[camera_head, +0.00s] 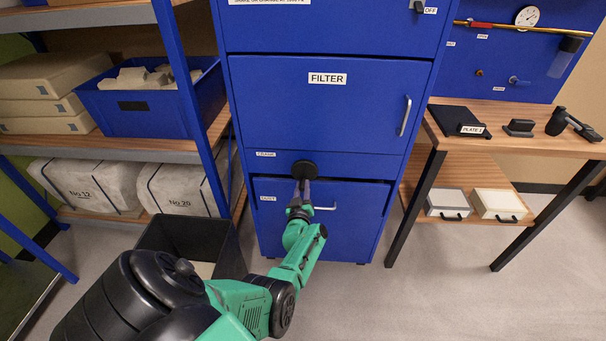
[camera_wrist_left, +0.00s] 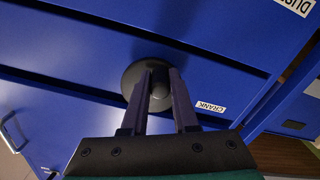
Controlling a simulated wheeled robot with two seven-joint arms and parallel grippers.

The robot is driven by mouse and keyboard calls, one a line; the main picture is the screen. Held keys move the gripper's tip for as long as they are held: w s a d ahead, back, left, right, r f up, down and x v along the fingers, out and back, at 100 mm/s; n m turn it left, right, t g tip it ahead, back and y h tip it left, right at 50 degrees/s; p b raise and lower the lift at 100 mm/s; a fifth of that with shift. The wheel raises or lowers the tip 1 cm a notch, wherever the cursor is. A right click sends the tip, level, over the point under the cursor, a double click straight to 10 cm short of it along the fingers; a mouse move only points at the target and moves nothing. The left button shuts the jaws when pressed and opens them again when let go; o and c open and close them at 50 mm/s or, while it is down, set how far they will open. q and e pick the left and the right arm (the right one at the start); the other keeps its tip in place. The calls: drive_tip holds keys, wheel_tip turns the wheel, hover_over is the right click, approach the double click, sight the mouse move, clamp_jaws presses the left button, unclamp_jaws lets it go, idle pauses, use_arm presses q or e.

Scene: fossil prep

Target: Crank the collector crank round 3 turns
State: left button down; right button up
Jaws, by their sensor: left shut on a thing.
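The collector crank (camera_head: 306,168) is a dark round disc on the front of the blue cabinet (camera_head: 290,105), right of the CRANK label (camera_head: 266,154). My left gripper (camera_head: 304,186) reaches up to it and is shut on the crank's knob. In the left wrist view the two fingers (camera_wrist_left: 160,84) close around the dark knob in front of the disc (camera_wrist_left: 131,76). The CRANK label (camera_wrist_left: 211,106) lies right of the fingers there. The fingers hide part of the knob. My right gripper is not in view.
The FILTER door (camera_head: 327,100) is above the crank and the DUST drawer (camera_head: 345,222) below, both with handles. A dark open bin (camera_head: 232,240) stands on the floor left of my arm. A blue-framed shelf (camera_head: 185,80) is at left, a wooden table (camera_head: 520,148) at right.

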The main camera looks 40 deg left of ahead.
use_arm(q)
drive_tip(key=shift+a+r, duration=0.2)
drive_tip(key=shift+r, duration=0.2)
drive_tip(key=c, duration=0.7)
unclamp_jaws()
drive_tip(key=shift+f, duration=0.2)
drive_tip(key=shift+d, duration=0.15)
drive_tip(key=shift+s+d+p, duration=0.2)
drive_tip(key=shift+s+p, duration=0.05)
drive_tip(key=shift+p, duration=0.15)
drive_tip(key=p+v, duration=0.1)
drive_tip(key=v, duration=0.1)
drive_tip(key=p+v, duration=0.1)
drive_tip(key=p, duration=0.1)
drive_tip(key=p+v, duration=0.1)
drive_tip(key=v, duration=0.1)
drive_tip(key=shift+s+d+r, duration=0.2)
drive_tip(key=shift+s+r, duration=0.05)
drive_tip(key=shift+r, duration=0.05)
drive_tip(key=p+v, duration=0.1)
drive_tip(key=v, duration=0.1)
drive_tip(key=p+v, duration=0.1)
drive_tip(key=v, duration=0.2)
drive_tip(key=p+v, duration=0.1)
drive_tip(key=v, duration=0.2)
drive_tip(key=shift+f, duration=0.35)
